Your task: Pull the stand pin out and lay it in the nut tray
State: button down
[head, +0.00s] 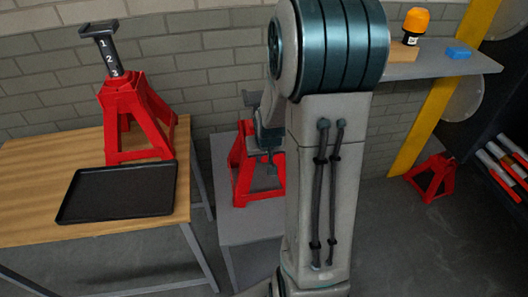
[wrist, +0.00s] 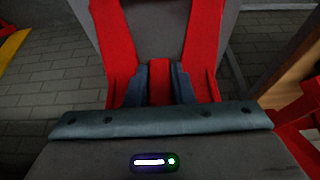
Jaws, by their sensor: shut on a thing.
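A red jack stand (head: 243,165) stands on a low grey bench in the head view, partly hidden by my arm. My gripper (head: 272,166) is at this stand's upper part. In the wrist view, my gripper (wrist: 160,82) has its two dark fingers close together between the stand's red legs (wrist: 112,45), with red between them. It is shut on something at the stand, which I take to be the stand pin. The pin's outline and how far it sits in the stand cannot be made out. The nut tray (head: 118,191), black and shallow, lies empty on the wooden table at left.
Another red stand (head: 135,120) with a numbered post stands on the wooden table (head: 40,165) behind the tray. A third red stand (head: 432,178) is on the floor at right. A shelf (head: 445,66) holds an orange-capped item (head: 414,25) and a blue block (head: 458,52).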

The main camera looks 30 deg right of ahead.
jog(key=s+a, duration=0.1)
jog(key=s, duration=0.5)
jog(key=shift+a, duration=0.35)
dwell(0.5)
dwell(0.6)
